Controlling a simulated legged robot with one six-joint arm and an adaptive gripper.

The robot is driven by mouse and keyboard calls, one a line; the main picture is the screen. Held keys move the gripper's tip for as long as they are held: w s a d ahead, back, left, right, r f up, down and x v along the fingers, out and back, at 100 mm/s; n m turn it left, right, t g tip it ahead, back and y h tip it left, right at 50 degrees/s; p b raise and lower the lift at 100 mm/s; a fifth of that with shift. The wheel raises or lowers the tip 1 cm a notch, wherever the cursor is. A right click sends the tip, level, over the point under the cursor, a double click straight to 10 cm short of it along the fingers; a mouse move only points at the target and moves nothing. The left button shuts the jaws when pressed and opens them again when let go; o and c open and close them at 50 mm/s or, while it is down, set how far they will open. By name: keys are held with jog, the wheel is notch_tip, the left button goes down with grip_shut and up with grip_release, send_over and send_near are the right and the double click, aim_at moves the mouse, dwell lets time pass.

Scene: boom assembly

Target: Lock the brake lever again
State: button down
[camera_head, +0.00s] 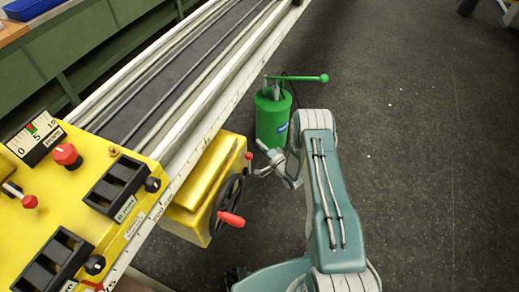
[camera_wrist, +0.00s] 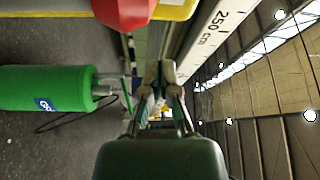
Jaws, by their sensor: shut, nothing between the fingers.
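A small lever with a red knob (camera_head: 249,156) sticks up beside the yellow carriage box (camera_head: 205,190); it looks like the brake lever, though I cannot read its lock state. My gripper (camera_head: 261,163) is just right of this knob, between it and the green cylinder. In the wrist view my gripper (camera_wrist: 159,75) has its fingers together and nothing held. Whether the fingertips touch the lever cannot be told. A large red shape (camera_wrist: 125,10), probably the handwheel handle, shows close at the top of the wrist view, with yellow behind it.
The black handwheel (camera_head: 227,203) with its red handle (camera_head: 231,219) is on the carriage's right side. A green cylinder (camera_head: 271,122) with a pump lever stands behind my gripper. The white scaled rail (camera_head: 215,100) runs along the left. Dark floor (camera_head: 430,150) on the right is clear.

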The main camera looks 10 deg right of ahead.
jog(key=shift+w+d+f+v, duration=0.2)
jog(key=shift+d+f+v, duration=0.25)
jog(key=shift+v, duration=4.75)
jog(key=w+d+r+n+g+h, duration=0.1)
jog(key=w+r+n+h, duration=0.1)
jog(key=w+r, duration=0.45)
jog(key=w+r+n+g+h, duration=0.2)
jog(key=w+r+n+h, duration=0.1)
jog(key=r, duration=0.7)
jog(key=s+r+n+g+h, duration=0.2)
jog(key=s+r+h, duration=0.2)
jog(key=r, duration=1.1)
jog(key=s+a+r+n+g+h, duration=0.1)
jog(key=s+a+r+g, duration=0.15)
jog(key=s+r, duration=0.95)
jog(key=s+a+n+g, duration=0.1)
jog(key=s+a+g, duration=0.1)
jog(key=s, duration=0.9)
jog(key=s+a+n+g+y, duration=0.1)
jog(key=s+a+n, duration=0.1)
jog(key=s, duration=0.9)
jog(key=shift+a+r+g, duration=0.25)
jog(key=shift+r+g, duration=0.1)
jog(key=shift+r, duration=0.05)
